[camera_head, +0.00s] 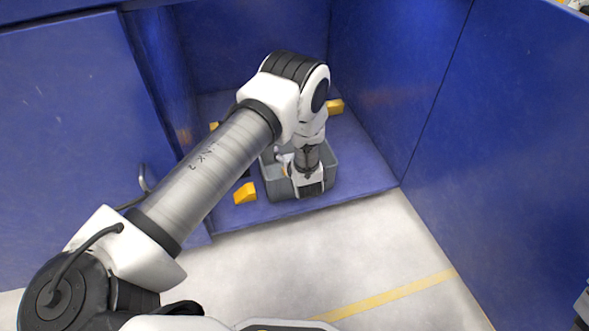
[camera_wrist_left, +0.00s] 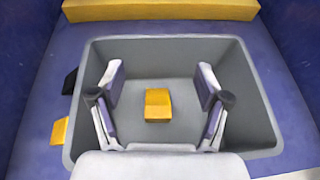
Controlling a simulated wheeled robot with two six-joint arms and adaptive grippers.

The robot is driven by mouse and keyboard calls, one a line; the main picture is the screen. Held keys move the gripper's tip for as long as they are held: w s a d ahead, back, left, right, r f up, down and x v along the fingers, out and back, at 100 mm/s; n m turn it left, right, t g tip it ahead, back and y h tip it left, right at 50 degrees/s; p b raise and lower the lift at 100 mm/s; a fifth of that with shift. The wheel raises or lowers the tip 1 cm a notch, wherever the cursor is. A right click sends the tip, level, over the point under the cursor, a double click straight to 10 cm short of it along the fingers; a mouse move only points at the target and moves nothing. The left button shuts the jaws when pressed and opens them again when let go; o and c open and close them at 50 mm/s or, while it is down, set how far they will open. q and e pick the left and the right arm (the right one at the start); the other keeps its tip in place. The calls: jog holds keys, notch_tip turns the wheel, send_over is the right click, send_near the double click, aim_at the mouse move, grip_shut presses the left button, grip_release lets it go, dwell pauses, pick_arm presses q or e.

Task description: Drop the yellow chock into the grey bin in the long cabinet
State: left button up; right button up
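The grey bin (camera_head: 330,170) stands on the blue cabinet floor, and its wall also shows in the left wrist view (camera_wrist_left: 252,110). A yellow chock (camera_wrist_left: 158,104) lies inside the bin, apparently on its floor, apart from both fingers. My left gripper (camera_head: 308,186) reaches down into the bin. In the left wrist view its fingers (camera_wrist_left: 160,76) are spread wide with nothing held between them. My arm and gripper hide the chock and part of the bin in the head view.
A yellow block (camera_head: 245,193) lies on the cabinet floor left of the bin. Another yellow piece (camera_head: 335,106) is behind it, looking like a long bar in the wrist view (camera_wrist_left: 160,10). Blue walls (camera_head: 500,130) flank the bin. Pale floor (camera_head: 300,260) in front is open.

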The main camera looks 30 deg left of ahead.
pick_arm(q)
jog(key=v, duration=1.2)
jog(key=shift+r, duration=0.1)
